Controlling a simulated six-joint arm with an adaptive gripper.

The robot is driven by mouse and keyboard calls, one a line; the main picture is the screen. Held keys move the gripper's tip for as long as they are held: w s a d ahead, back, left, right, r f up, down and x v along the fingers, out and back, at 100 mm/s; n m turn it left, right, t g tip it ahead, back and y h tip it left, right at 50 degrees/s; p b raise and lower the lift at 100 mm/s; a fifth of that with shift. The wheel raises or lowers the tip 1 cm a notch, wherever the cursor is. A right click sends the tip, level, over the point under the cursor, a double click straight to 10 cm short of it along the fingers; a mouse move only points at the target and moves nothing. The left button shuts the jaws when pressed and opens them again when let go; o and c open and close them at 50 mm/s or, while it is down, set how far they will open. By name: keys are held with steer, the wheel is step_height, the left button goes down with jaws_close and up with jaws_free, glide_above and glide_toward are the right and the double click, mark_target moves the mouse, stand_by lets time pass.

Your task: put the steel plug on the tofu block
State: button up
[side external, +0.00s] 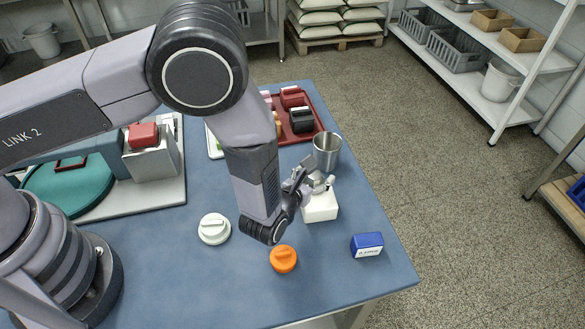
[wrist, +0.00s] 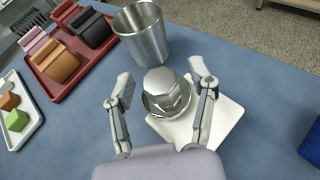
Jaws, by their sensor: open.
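The steel plug (wrist: 167,92) is a shiny, faceted knob on a wider round base. In the wrist view it sits over the left part of the white tofu block (wrist: 222,122) and appears to rest on top of it. In the side view the tofu block (side external: 320,210) stands near the table's right edge, with the plug partly hidden by my gripper (side external: 314,172). My gripper (wrist: 161,78) is open, one finger on each side of the plug, with visible gaps between fingers and plug.
A steel cup (side external: 327,150) stands just behind the block. A red tray (side external: 312,124) with several coloured pieces lies farther back. A white lidded knob (side external: 214,229), an orange knob (side external: 284,259) and a blue box (side external: 367,245) stand nearer the front. Blue table is clear between them.

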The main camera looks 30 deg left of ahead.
steer(key=shift+s+r, duration=0.1)
steer(key=shift+r, duration=0.1)
steer(key=r+v, duration=0.1)
steer(key=v, duration=0.6)
steer(key=w+a+r+n+g+y, duration=0.1)
steer(key=w+a+r+n+y, duration=0.4)
steer(key=a+r+n, duration=0.45)
steer(key=s+a+r+n+g+y, duration=0.25)
steer(key=a+r+n, duration=0.25)
steer(key=a+r, duration=0.25)
steer(key=s+a+r+n+g+y, duration=0.2)
steer(key=s+a+r+n+g, duration=0.25)
steer(key=a, duration=0.45)
steer(key=s+a+r+n+g+h, duration=0.35)
steer(key=s+a+r+n, duration=0.3)
steer(key=s+n, duration=0.3)
steer(key=s+d+r+n+t+h, duration=0.2)
steer(key=s+n+h, duration=0.4)
steer(key=s, duration=0.3)
steer(key=shift+d+r+n+t, duration=0.4)
steer(key=shift+r+n+t, duration=0.35)
steer(key=shift+r, duration=0.1)
